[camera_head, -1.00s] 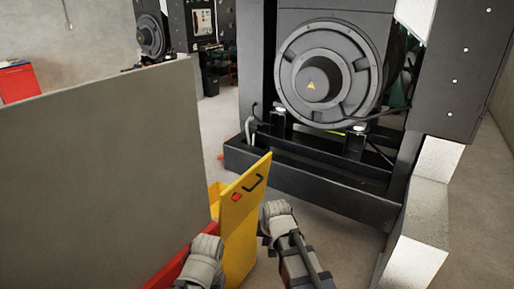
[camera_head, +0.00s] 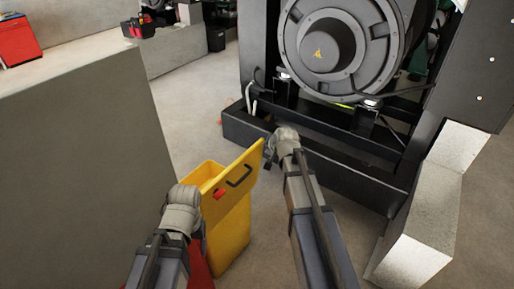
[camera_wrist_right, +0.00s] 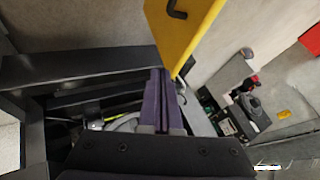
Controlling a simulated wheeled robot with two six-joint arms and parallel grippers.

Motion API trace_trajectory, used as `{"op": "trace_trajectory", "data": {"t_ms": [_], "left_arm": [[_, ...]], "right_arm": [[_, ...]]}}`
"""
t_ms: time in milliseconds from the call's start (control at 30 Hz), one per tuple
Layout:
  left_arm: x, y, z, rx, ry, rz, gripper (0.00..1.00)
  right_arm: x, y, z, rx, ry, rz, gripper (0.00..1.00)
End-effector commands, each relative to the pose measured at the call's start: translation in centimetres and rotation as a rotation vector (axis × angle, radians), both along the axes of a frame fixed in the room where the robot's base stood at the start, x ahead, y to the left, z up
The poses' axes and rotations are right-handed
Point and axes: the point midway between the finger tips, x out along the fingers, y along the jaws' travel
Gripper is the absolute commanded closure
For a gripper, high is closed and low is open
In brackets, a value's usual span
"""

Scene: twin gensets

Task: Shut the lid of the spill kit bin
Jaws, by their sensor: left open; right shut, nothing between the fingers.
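The yellow spill kit bin (camera_head: 230,238) stands on the floor in the head view, left of centre. Its lid (camera_head: 238,182) stands raised, with a black handle and a red latch showing. My left gripper (camera_head: 184,196) is at the bin's left side, its fingers hidden by its own wrist. My right gripper (camera_head: 272,150) is just right of the lid's upper corner. In the right wrist view its purple fingers (camera_wrist_right: 163,98) are shut and empty, beside the lid's edge (camera_wrist_right: 182,35). I cannot tell whether they touch the lid.
A large grey block (camera_head: 85,170) stands left of the bin. The dark genset frame (camera_head: 320,155) is behind and to the right, with a pale block (camera_head: 425,215) near it. A red box (camera_head: 17,42) is at the far left. Bare floor lies between the bin and the frame.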

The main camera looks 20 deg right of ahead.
Motion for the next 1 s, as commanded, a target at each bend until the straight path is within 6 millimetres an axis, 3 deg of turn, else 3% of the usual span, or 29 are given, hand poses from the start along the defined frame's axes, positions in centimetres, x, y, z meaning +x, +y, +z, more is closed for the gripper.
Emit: {"op": "trace_trajectory", "data": {"t_ms": [367,833,867,1000], "left_arm": [[0.0,0.0,-2.4,0.0,0.0,0.001,0.3],[0.0,0.0,-8.8,0.0,0.0,0.001,0.3],[0.0,0.0,-7.7,0.0,0.0,0.001,0.3],[0.0,0.0,-7.2,0.0,0.0,0.001,0.3]], "right_arm": [[1.7,0.0,-2.4,-0.001,0.001,0.002,1.0],[6.8,-0.1,-8.8,-0.001,0.001,0.002,1.0],[7.4,0.5,-7.7,-0.001,0.001,0.004,1.0],[8.9,1.8,-7.2,-0.002,0.002,0.004,1.0]]}}
